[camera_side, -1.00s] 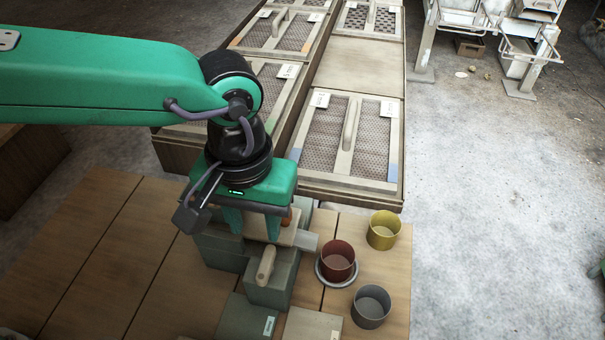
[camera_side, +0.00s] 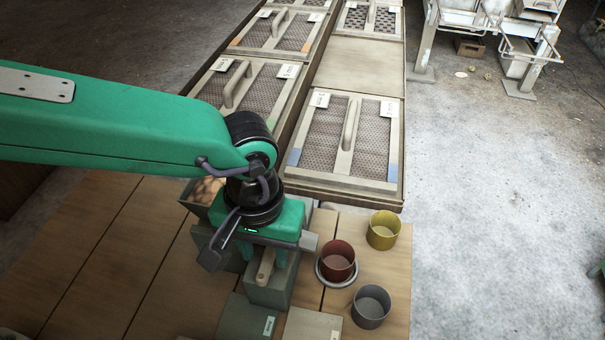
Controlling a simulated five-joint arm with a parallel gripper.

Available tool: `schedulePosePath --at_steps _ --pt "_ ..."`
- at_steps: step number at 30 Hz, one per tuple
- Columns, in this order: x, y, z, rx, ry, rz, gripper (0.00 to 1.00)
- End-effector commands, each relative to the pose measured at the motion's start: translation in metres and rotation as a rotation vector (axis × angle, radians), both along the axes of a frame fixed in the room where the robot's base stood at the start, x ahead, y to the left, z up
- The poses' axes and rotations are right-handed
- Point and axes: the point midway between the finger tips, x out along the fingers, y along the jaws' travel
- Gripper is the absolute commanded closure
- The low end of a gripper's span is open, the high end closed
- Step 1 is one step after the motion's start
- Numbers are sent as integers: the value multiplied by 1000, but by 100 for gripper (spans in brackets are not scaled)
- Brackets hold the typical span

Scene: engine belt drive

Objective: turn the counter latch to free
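A pale wooden lever (camera_side: 264,270), which looks like the counter latch, sits on top of a grey-green box (camera_side: 268,297) at the front of the wooden bench. Its near end shows, pointing toward the bench front; its far end is hidden under my gripper. My gripper (camera_side: 261,258) points down over the lever's far part. Its two green fingers are apart, one to the left and one to the right of the lever. I cannot tell whether either finger touches it.
A red cup (camera_side: 338,262) on a round saucer, a yellow cup (camera_side: 383,231) and a grey cup (camera_side: 371,307) stand close on the right. A bin of brown round things (camera_side: 204,191) is behind my gripper. The bench (camera_side: 130,260) is clear on the left.

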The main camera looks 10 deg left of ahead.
Motion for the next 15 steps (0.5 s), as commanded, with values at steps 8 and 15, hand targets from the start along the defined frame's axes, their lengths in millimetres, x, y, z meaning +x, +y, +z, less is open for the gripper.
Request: schedulePosePath --at_steps 8,15 --pt "0 0 -20 0 0 0 63" --pt "0 0 -22 0 0 0 63"
